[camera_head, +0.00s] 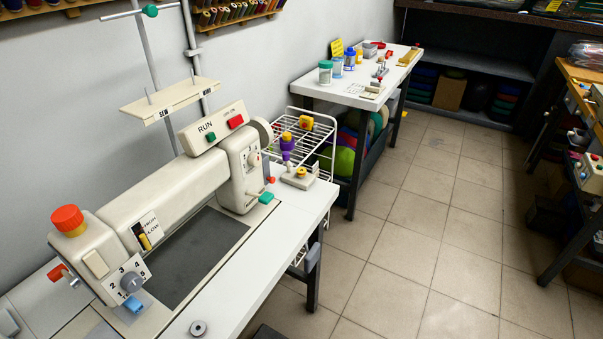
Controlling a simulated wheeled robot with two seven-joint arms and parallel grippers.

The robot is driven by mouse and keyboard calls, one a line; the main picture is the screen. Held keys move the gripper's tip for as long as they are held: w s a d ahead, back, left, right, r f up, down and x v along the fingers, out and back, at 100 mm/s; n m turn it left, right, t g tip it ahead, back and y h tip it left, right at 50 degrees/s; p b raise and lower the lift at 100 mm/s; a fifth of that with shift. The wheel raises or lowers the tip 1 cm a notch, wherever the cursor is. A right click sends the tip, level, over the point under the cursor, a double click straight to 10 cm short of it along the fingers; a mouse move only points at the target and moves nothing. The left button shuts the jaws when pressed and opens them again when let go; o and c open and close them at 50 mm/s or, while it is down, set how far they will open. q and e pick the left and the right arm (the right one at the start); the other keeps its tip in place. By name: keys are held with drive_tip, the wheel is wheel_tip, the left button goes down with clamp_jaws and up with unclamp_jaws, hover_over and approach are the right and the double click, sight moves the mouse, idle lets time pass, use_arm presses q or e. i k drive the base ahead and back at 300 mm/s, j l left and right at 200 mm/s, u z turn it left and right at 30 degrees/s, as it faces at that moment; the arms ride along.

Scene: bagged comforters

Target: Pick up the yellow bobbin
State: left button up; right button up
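A small round yellow piece (301,171), which looks like the yellow bobbin, sits on a small pale device (299,180) at the far right end of the white sewing table (262,262). It is too small to make out in detail. Just behind it stands a purple spool (287,146) with a yellow-orange top. A grey metal bobbin-like disc (198,328) lies near the table's front edge. Neither of my grippers is in view.
A large cream sewing machine (160,190) fills the left side of the table. A white wire rack (325,130) with a yellow box and red button (306,122) stands behind it. A second white table (345,95) is farther back. The tiled floor (430,220) is mostly clear.

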sight(303, 173)
drive_tip(key=u, duration=3.3)
drive_tip(key=z, duration=3.3)
drive_tip(key=i+l+u, duration=0.15)
drive_tip(key=l+u, duration=0.15)
drive_tip(key=i+l+u, duration=0.15)
drive_tip(key=l+u, duration=0.45)
drive_tip(key=i+l+u, duration=0.1)
drive_tip(key=l+u, duration=0.25)
drive_tip(key=l, duration=0.15)
